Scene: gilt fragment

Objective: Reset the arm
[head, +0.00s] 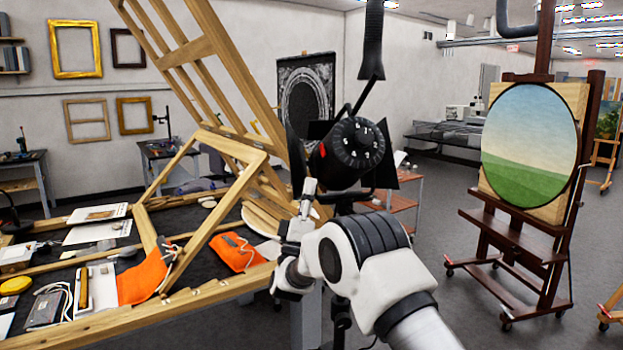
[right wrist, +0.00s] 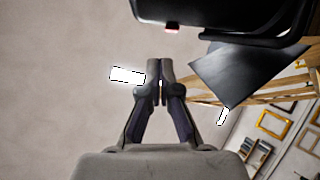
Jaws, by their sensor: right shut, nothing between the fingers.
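My right arm comes in from the lower right in the head view, white with black bands at the joint. My right gripper (head: 309,187) points upward just below the black lamp (head: 345,150) with a numbered dial. In the right wrist view the two fingers of my right gripper (right wrist: 158,68) meet at their tips, with nothing between them. The black lamp housing (right wrist: 225,18) and one of its flaps (right wrist: 245,72) lie beyond the fingertips, above and to the right. Whether the gripper touches the lamp is unclear. My left gripper is not in view.
A long worktable (head: 215,292) at left holds a wooden easel frame (head: 215,200), orange cloths (head: 142,277) and papers. An easel (head: 520,240) with an oval landscape painting (head: 530,147) stands at right. Grey floor (head: 430,215) is open between the arm and this easel.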

